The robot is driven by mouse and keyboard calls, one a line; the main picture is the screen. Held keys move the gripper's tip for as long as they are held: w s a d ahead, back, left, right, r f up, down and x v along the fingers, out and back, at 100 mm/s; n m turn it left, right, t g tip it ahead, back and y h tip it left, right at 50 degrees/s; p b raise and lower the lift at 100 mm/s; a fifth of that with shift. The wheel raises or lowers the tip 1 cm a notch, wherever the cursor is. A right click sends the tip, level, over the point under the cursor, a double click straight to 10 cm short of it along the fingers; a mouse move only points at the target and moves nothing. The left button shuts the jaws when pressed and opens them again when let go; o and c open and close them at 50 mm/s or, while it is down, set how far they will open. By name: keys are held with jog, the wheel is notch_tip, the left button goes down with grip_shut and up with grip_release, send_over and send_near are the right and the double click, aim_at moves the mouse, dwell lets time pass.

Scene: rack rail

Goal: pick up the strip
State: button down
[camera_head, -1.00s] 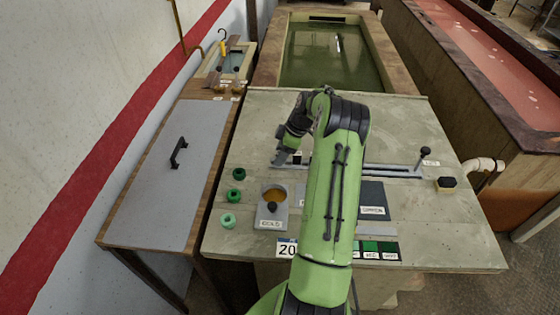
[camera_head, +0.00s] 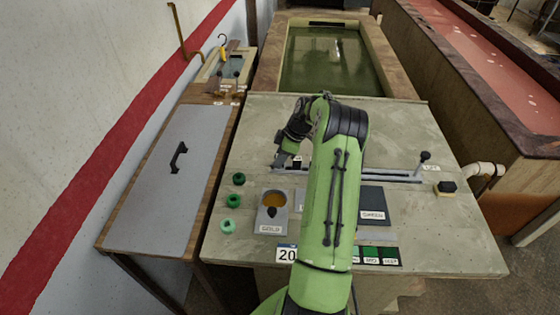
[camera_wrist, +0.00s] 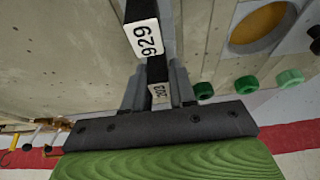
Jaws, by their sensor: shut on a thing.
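A narrow dark strip with white number labels (camera_wrist: 158,70) runs between my gripper's fingers in the wrist view. My gripper (camera_wrist: 158,88) is shut on it, with one grey finger on each side. In the head view my gripper (camera_head: 281,162) is low at the left end of a long metal rail (camera_head: 395,175) on the worktop. My arm covers the rail's middle, and the strip's full length is hidden. I cannot tell whether the strip is clear of the rail.
On the worktop (camera_head: 445,235) are a gold dish block (camera_head: 273,222), several green rings (camera_head: 234,201), a dark pad (camera_head: 373,205) and a black-topped block (camera_head: 447,187). A post (camera_head: 423,161) stands at the rail's right end. A green tank (camera_head: 332,60) lies behind.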

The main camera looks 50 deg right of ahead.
notch_tip(320, 180, up, 17)
jog(key=p, duration=0.2)
jog(key=shift+r, duration=0.2)
